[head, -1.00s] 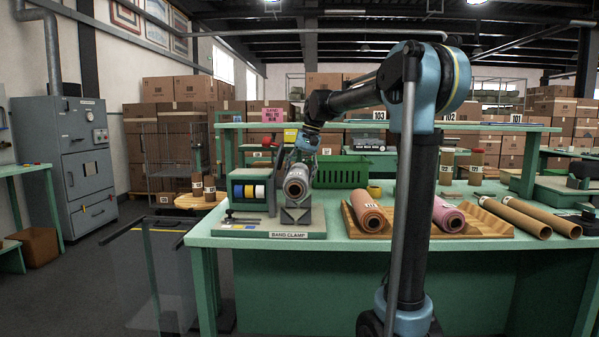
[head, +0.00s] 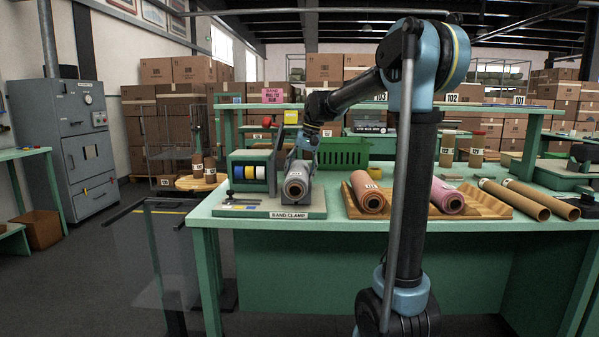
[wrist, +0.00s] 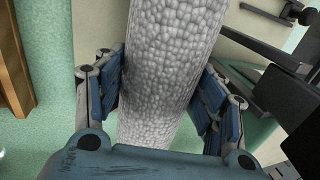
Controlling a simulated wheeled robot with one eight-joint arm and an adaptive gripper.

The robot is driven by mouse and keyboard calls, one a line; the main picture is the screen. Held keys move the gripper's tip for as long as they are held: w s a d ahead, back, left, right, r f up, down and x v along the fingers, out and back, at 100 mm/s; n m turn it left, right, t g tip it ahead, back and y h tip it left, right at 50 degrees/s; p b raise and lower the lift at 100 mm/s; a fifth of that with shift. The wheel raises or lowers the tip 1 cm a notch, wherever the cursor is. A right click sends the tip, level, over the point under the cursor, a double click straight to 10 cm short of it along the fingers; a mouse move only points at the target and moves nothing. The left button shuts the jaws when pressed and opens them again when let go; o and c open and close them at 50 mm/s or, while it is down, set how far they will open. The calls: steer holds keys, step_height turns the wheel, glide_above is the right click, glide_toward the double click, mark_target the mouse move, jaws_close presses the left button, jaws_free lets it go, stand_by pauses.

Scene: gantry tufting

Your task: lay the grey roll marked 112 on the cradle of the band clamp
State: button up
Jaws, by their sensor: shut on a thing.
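The grey roll (head: 298,183) lies at the band clamp (head: 270,205), its near end facing the head camera with a white label too small to read. It sits low over the cradle, which it mostly hides; I cannot tell whether it rests fully on it. My gripper (head: 303,152) is shut on the roll from above and behind. In the wrist view the roll (wrist: 170,70) runs lengthwise between the blue finger pads, its grey surface pebbled.
An orange-brown roll (head: 368,191) and a pink roll (head: 447,196) lie on a wooden rack (head: 405,207) to the right. Tan tubes (head: 515,199) lie further right.

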steer(key=o, duration=1.3)
steer(key=v, duration=1.2)
